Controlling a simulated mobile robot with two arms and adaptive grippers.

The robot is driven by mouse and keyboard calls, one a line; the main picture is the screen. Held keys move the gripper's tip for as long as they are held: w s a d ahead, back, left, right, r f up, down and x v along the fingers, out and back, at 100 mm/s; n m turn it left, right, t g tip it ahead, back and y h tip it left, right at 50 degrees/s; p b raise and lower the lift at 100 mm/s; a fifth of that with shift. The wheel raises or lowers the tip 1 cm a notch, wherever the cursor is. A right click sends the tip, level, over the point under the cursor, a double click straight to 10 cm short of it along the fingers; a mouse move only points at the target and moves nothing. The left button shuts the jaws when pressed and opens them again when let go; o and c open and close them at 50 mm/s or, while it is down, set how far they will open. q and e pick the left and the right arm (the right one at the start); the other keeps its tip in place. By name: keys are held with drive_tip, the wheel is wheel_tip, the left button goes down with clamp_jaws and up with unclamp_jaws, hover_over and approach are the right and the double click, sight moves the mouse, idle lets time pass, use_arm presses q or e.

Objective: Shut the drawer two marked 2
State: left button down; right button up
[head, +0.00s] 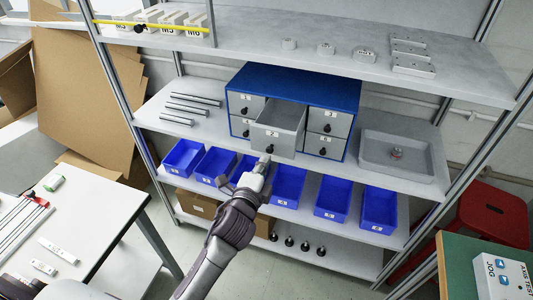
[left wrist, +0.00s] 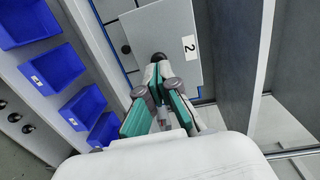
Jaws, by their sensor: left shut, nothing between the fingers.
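The drawer marked 2 (head: 284,142) is pulled out of the blue cabinet (head: 300,82) on the middle shelf, and its empty-looking inside shows. In the left wrist view its grey front (left wrist: 178,32) carries the label 2 and a black knob (left wrist: 158,57). My left gripper (head: 265,160) is just in front of the lower part of the drawer front. It is shut and empty, with its fingertips (left wrist: 159,70) close to the knob; I cannot tell whether they touch. My right gripper is not in view.
The cabinet's other drawers sit closed around it. Several blue bins (head: 332,198) stand on the shelf below. A grey tray (head: 405,172) lies to the right and metal rods (head: 190,108) to the left. A white table (head: 95,215) is at front left.

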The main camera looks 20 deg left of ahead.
use_arm(q)
drive_tip(key=shift+w+f, duration=0.1)
drive_tip(key=shift+w, duration=1.1)
drive_tip(key=b, duration=0.4)
approach(282, 123)
drive_tip(key=w+r, duration=0.1)
drive_tip(key=w+d, duration=0.1)
drive_tip(key=w, duration=0.1)
drive_tip(key=w+r, duration=0.1)
drive_tip(key=shift+w+d+r, duration=0.2)
drive_tip(key=shift+w+r, duration=0.1)
drive_tip(key=shift+w, duration=0.05)
drive_tip(key=shift+w+a+r, duration=0.1)
drive_tip(key=shift+w+r, duration=0.05)
drive_tip(key=shift+r, duration=0.35)
